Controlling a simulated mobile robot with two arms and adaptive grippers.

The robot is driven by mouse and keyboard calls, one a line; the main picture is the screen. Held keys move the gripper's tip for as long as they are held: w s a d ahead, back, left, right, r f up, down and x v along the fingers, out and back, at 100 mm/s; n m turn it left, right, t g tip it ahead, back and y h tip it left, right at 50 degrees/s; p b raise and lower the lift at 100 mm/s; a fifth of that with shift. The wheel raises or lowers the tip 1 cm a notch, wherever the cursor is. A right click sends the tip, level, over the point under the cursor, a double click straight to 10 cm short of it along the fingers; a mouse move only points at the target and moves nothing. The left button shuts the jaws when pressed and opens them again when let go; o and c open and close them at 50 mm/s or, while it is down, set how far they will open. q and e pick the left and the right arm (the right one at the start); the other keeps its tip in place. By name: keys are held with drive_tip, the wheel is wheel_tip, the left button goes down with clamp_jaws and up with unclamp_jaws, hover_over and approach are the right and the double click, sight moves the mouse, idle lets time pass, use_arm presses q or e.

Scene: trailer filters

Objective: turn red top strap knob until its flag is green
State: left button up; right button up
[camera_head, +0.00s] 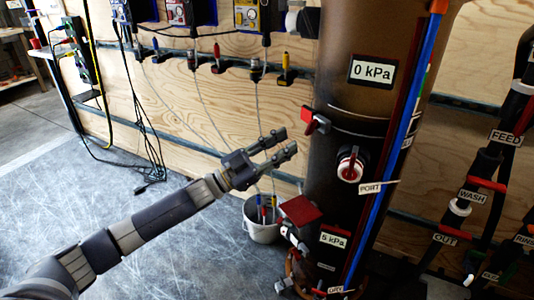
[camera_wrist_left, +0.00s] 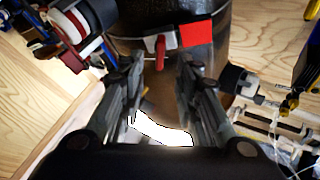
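The dark column (camera_head: 345,95) carries a black top strap. On the strap's left side is a latch with a red flag (camera_head: 308,117) and a small red knob (camera_head: 322,121). In the left wrist view, the red knob (camera_wrist_left: 160,52) hangs under a grey latch, with the square red flag (camera_wrist_left: 196,34) beside it. My left gripper (camera_head: 290,142) is open and empty, just left of and below the latch. In the wrist view, the knob shows beyond and roughly between the fingertips (camera_wrist_left: 155,68), apart from them. My right gripper is not in view.
A red-and-white port knob (camera_head: 350,166) sticks out right of the latch. A larger red plate (camera_head: 299,209) juts out lower on the column. A white bucket (camera_head: 262,228) with tools stands below my gripper. Pipes with red handles (camera_head: 487,184) stand at the right.

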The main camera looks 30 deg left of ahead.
use_arm(q)
drive_tip(key=shift+v, duration=2.45)
